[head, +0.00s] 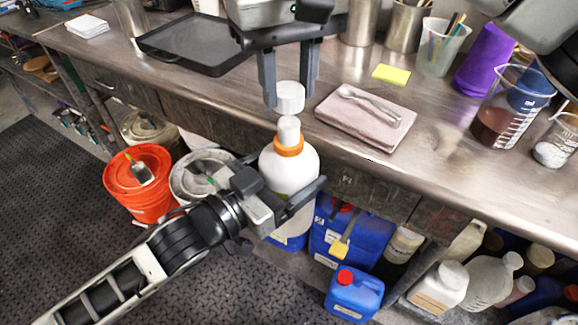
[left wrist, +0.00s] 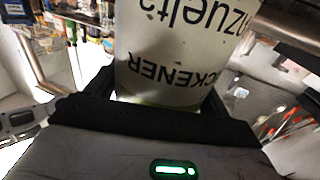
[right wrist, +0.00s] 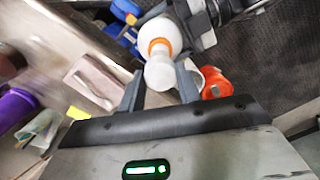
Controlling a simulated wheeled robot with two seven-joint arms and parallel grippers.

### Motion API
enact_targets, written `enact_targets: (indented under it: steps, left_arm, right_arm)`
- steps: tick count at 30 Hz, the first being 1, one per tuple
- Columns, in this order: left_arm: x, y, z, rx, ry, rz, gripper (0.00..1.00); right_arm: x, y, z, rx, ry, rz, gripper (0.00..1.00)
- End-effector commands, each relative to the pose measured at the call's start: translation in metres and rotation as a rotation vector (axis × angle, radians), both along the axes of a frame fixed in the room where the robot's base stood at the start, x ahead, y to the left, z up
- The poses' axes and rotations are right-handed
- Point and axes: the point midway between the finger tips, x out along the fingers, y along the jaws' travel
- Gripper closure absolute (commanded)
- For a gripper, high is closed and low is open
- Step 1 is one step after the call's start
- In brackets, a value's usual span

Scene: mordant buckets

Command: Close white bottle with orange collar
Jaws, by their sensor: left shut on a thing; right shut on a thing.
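The white bottle with the orange collar (head: 289,168) is upright in front of the table's edge, held in the air by my left gripper (head: 292,200), which is shut on its body. Its printed label fills the left wrist view (left wrist: 165,60). My right gripper (head: 287,95) is above the bottle, shut on a white cap (head: 290,97). The cap is just above the bottle's white neck (head: 289,130), with a small gap in the head view. In the right wrist view the cap (right wrist: 160,75) lies between the fingertips, with the orange collar (right wrist: 160,45) beyond it.
The metal table (head: 340,80) holds a dark tray (head: 190,45), a folded pink cloth (head: 355,125) with a spoon, a yellow note (head: 391,75) and a beaker (head: 505,110). Below stand an orange bucket (head: 135,200), blue canisters (head: 355,295) and several bottles.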

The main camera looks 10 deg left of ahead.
Motion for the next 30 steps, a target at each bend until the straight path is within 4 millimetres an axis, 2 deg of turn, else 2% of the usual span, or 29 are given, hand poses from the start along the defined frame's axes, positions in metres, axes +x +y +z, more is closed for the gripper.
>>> enact_targets:
  steps: [6, 30]
  left_arm:
    - [0.0, 0.0, 0.002, -0.002, -0.004, -0.001, 0.6]
    - [0.0, 0.0, 0.002, -0.002, -0.004, -0.001, 0.6]
  right_arm:
    - [0.0, 0.0, -0.014, 0.0, 0.0, -0.001, 0.87]
    - [-0.001, -0.001, -0.016, 0.001, 0.0, 0.0, 0.87]
